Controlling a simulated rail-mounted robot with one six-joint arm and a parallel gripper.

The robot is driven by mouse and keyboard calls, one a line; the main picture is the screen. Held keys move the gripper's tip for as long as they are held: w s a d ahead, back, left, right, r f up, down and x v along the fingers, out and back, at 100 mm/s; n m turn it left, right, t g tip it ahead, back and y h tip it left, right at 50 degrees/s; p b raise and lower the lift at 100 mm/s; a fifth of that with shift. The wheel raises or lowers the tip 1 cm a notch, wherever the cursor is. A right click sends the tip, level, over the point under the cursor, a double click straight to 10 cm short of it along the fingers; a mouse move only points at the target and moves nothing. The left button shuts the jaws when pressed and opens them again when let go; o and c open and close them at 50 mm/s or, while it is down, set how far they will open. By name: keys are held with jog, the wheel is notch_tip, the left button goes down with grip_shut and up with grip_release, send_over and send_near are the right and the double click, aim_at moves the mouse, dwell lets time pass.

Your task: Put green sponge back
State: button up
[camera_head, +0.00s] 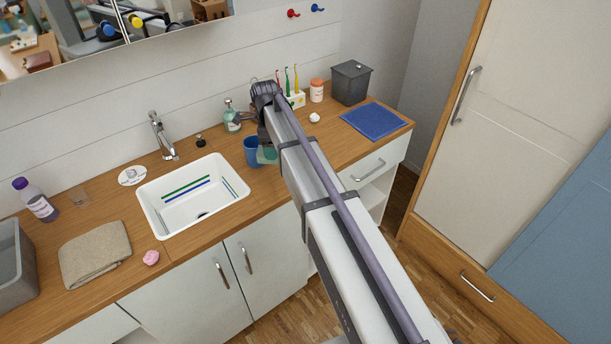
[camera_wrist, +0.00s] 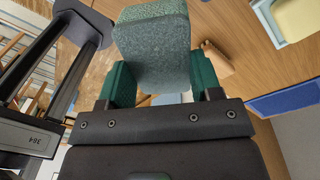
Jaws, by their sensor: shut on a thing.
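The green sponge (camera_wrist: 155,50) fills the space between the two dark green fingers of my gripper (camera_wrist: 162,80) in the wrist view. My gripper is shut on it. In the head view, a small pale green patch of the sponge (camera_head: 268,155) shows beside my arm, close to the right side of the blue cup (camera_head: 252,151). My gripper's fingers are hidden behind my arm there. Whether the sponge touches the cup or the counter cannot be told.
The white sink (camera_head: 192,196) and faucet (camera_head: 161,136) are left of the cup. A soap bottle (camera_head: 231,117), a toothbrush holder (camera_head: 296,99) and a dark bin (camera_head: 350,82) stand at the back. A blue cloth (camera_head: 372,121) lies at right. A drawer (camera_head: 372,172) is below the counter.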

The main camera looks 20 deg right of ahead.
jog(key=shift+d+m, duration=0.3)
jog(key=shift+a, duration=0.15)
notch_tip(320, 180, down, 11)
jog(key=b, duration=1)
jog(key=shift+a+r+b, duration=0.1)
jog(key=shift+r+b, duration=0.1)
jog(key=shift+b, duration=0.1)
jog(key=shift+r+p, duration=0.3)
jog(key=shift+f, duration=0.1)
jog(key=o, duration=0.7)
jog(key=shift+f, duration=0.1)
jog(key=o, duration=0.5)
